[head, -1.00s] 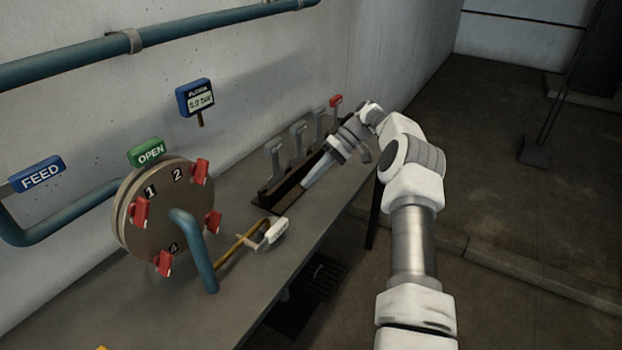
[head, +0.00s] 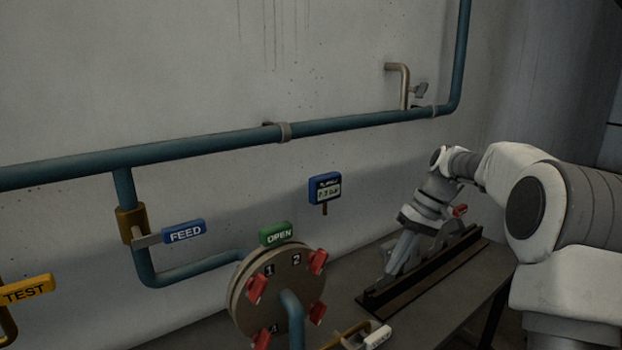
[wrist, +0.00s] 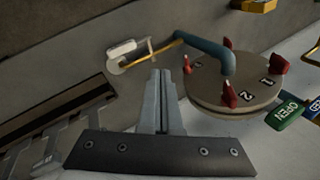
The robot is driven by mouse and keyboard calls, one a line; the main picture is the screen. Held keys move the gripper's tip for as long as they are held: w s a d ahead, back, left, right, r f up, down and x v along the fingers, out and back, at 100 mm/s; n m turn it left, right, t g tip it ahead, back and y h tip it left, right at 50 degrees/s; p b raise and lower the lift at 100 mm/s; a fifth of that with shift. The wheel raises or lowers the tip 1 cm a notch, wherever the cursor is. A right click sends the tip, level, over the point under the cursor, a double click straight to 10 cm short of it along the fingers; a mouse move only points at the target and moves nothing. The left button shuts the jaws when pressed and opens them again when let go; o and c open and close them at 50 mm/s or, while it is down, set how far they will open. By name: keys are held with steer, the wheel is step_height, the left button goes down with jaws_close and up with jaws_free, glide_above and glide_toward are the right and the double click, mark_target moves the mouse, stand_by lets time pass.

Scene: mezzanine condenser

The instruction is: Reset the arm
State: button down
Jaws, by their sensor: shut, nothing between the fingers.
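My gripper (head: 397,262) is shut and empty. It points down over the lever rack (head: 425,275) at the right end of the bench, in front of the grey levers, and hides most of them. Whether it touches a lever cannot be told. A red-topped lever (head: 460,210) shows just right of my wrist. In the wrist view the closed fingers (wrist: 160,80) have nothing between them. They point toward the space between the white-handled valve (wrist: 125,55) and the round plate with red clamps (wrist: 215,95). The rack's levers (wrist: 40,150) lie at lower left there.
The round numbered plate (head: 245,300) stands left of the rack under a green OPEN tag (head: 278,234). A blue gauge (head: 325,189) is on the wall. Blue FEED (head: 184,232) and yellow TEST (head: 27,291) tags are at left. A blue pipe (head: 350,124) crosses the wall above.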

steer(key=s+a+r+m+t+h, duration=0.1)
steer(key=s+a+r+h, duration=0.1)
steer(key=s+r, duration=0.35)
steer(key=s+a+r+t+h, duration=0.2)
steer(key=s, duration=0.6)
steer(key=s+f+m+t, duration=0.1)
steer(key=s+f+t, duration=0.2)
steer(key=s, duration=1.3)
steer(key=shift+t+h, duration=0.3)
